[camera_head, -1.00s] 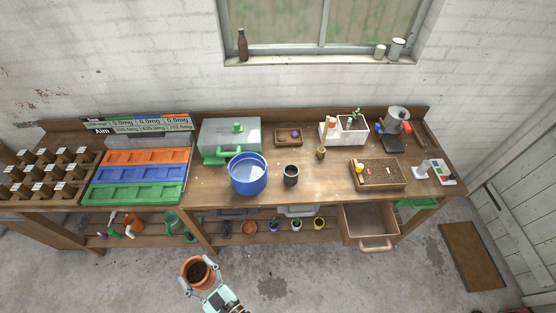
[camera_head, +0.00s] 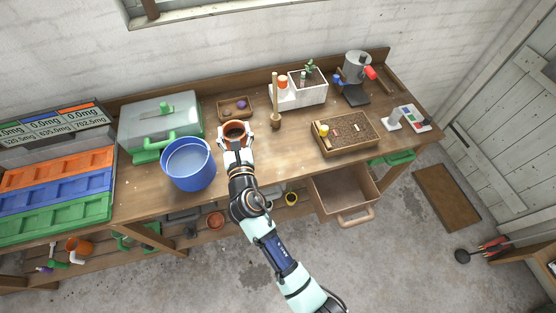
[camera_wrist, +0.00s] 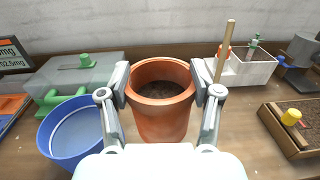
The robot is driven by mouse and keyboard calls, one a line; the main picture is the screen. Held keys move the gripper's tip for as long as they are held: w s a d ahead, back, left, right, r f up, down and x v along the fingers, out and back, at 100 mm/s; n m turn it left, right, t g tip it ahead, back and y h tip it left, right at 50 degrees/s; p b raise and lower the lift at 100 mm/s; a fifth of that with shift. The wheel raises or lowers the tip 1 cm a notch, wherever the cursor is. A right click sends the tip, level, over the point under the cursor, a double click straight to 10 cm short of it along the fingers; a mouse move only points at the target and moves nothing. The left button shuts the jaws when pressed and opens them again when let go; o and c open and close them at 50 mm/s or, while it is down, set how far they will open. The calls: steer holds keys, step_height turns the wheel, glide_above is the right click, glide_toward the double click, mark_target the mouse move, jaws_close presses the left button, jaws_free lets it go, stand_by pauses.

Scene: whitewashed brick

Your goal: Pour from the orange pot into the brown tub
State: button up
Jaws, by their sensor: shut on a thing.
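The orange pot (camera_head: 236,132) is upright with dark soil inside, above the bench just right of the blue bucket. My gripper (camera_head: 236,137) is shut on it, one finger on each side. In the wrist view the pot (camera_wrist: 162,118) sits between the fingers, its soil level below the rim. I cannot make out a brown tub for sure. A small dark cup that stood right of the bucket does not show now; my gripper and the pot may hide it. A brown open drawer (camera_head: 342,190) hangs under the bench front.
The blue bucket (camera_head: 189,165) stands close left of my gripper. A grey box with green handles (camera_head: 158,120) is behind it. A small wooden tray (camera_head: 235,106), a wooden-handled tool (camera_head: 275,112), a white planter (camera_head: 299,95) and a soil tray (camera_head: 345,135) stand behind and right.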

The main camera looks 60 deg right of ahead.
steer(key=s+d+m+g+h+b, duration=0.2)
steer(key=s+d+g+b, duration=0.1)
steer(key=d, duration=0.5)
steer(key=s+d+m+g+h+b, duration=0.2)
steer(key=s+d+m+g, duration=0.1)
steer(key=d, duration=0.6)
steer(key=shift+s+r+g+b, duration=0.4)
steer(key=shift+s+g, duration=0.1)
steer(key=shift+s, duration=0.7)
step_height(320, 180, down, 20)
steer(key=b, duration=0.8)
steer(key=shift+r+b, duration=0.2)
steer(key=shift+b, duration=0.15)
steer(key=shift+f, duration=0.25)
steer(key=o, duration=1.6)
